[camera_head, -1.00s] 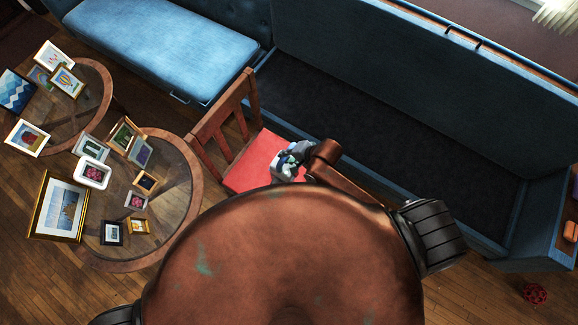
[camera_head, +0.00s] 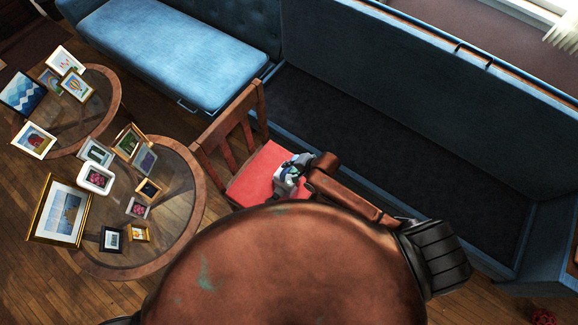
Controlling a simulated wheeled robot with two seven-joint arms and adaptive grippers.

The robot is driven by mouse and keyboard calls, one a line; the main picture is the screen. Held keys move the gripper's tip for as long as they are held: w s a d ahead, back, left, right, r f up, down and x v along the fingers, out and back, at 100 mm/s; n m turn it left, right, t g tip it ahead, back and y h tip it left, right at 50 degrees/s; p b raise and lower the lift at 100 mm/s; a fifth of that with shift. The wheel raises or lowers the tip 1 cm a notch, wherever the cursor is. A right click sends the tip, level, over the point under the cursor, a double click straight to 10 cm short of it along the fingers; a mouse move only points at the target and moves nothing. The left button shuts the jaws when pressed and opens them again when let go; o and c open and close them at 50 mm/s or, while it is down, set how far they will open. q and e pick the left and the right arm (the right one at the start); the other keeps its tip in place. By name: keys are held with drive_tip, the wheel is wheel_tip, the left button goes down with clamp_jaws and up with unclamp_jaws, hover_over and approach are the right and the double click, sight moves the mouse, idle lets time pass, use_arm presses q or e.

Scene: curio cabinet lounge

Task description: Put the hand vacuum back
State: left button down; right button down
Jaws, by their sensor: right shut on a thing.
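My right gripper (camera_head: 291,172) is small and partly hidden beyond my own body. It is shut on a pale white and grey thing, seemingly the hand vacuum (camera_head: 282,184). They show over the right part of the red seat of a wooden chair (camera_head: 258,172). I cannot tell whether the vacuum touches the seat. The blue bench (camera_head: 385,85) on the right has its top raised, showing a dark, empty-looking inside (camera_head: 380,165). My left gripper is not in view.
A round glass table (camera_head: 178,205) with several picture frames stands left of the chair. Another such table (camera_head: 95,125) is behind it. A closed blue bench seat (camera_head: 170,55) lies at the back.

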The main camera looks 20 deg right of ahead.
drive_tip(key=shift+w+r, duration=0.1)
drive_tip(key=shift+r, duration=0.05)
drive_tip(key=c, duration=1.8)
unclamp_jaws()
drive_tip(key=p+v, duration=0.2)
drive_tip(key=v, duration=1)
drive_tip(key=s+d+f+n+h, duration=0.1)
drive_tip(key=s+d+f, duration=0.3)
drive_tip(key=f, duration=0.5)
drive_tip(key=s+d+f+n+g+h, duration=0.1)
drive_tip(key=s+d+f+n+h, duration=0.1)
drive_tip(key=d+f, duration=0.55)
drive_tip(key=s+d+f+n+h, duration=0.1)
drive_tip(key=s+d+f, duration=0.25)
drive_tip(key=f, duration=0.75)
drive_tip(key=s+f+n+g, duration=0.1)
drive_tip(key=s+f, duration=0.4)
drive_tip(key=s, duration=0.5)
drive_tip(key=s+f+n+g, duration=0.1)
drive_tip(key=s+f+n, duration=0.3)
drive_tip(key=s, duration=0.7)
drive_tip(key=s+f+n+g, duration=0.1)
drive_tip(key=s+f+n, duration=0.2)
drive_tip(key=s+f, duration=0.3)
drive_tip(key=s+a, duration=0.1)
drive_tip(key=s, duration=0.3)
drive_tip(key=shift+s+f+g+h, duration=0.3)
drive_tip(key=shift+s+f+h, duration=0.1)
